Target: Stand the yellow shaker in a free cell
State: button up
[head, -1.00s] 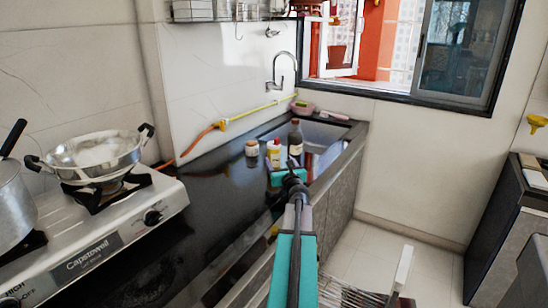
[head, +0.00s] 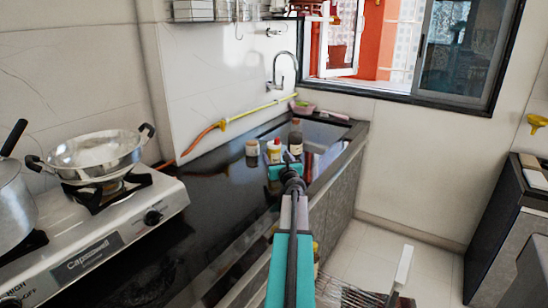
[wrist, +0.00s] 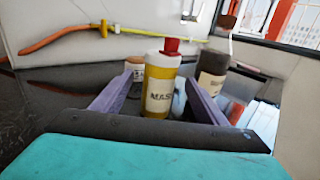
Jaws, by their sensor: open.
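The yellow shaker (wrist: 159,88), with a red cap and a white label, stands upright on the dark counter. In the wrist view it is between the two purple fingers of my gripper (wrist: 155,80), which is open, with gaps visible at its sides. In the head view the shaker (head: 273,152) stands just beyond my gripper (head: 281,168), which partly hides its base. I cannot make out a holder with cells clearly in either view.
A dark bottle (wrist: 212,70) stands close on the right of the shaker, and a small jar (wrist: 135,67) behind left. A wire rack (head: 345,290) shows low in the head view. The stove (head: 120,235) holds a pan (head: 95,152). Counter left of the jar is clear.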

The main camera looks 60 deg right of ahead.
aim_at(276, 155)
jog(key=shift+x, duration=2.6)
jog(key=shift+f, duration=0.1)
jog(key=c, duration=1.2)
